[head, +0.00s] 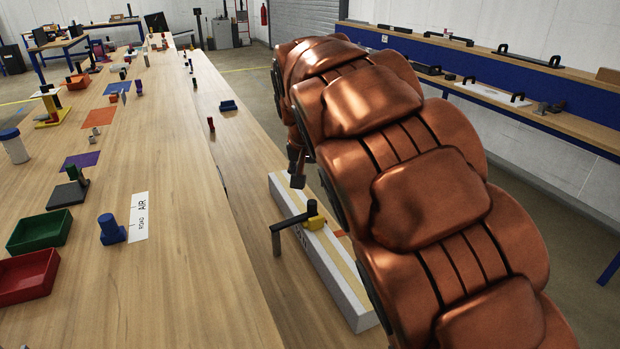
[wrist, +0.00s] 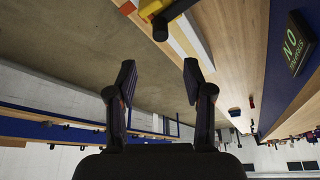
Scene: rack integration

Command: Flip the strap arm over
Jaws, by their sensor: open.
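The strap arm (head: 290,222) is a black bar in the head view. It runs from a yellow block (head: 314,216) on a long white base (head: 338,278) out to the left, with a dark post at its outer end hanging over the wooden table. In the wrist view a dark bar (wrist: 172,14) with a round end shows at the top edge, beside yellow and white parts. My gripper (wrist: 159,72) is open, with nothing between its fingers. In the head view its dark tip (head: 298,168) is above the far end of the white base, apart from the strap arm. My copper arm hides much of the base's right side.
On the left table are a blue knob (head: 111,229), a white AIR/ROAD card (head: 139,217), a green tray (head: 40,231) and a red tray (head: 28,276). A dark blue block (head: 228,105) lies beyond the base. The wood left of the strap arm is mostly clear.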

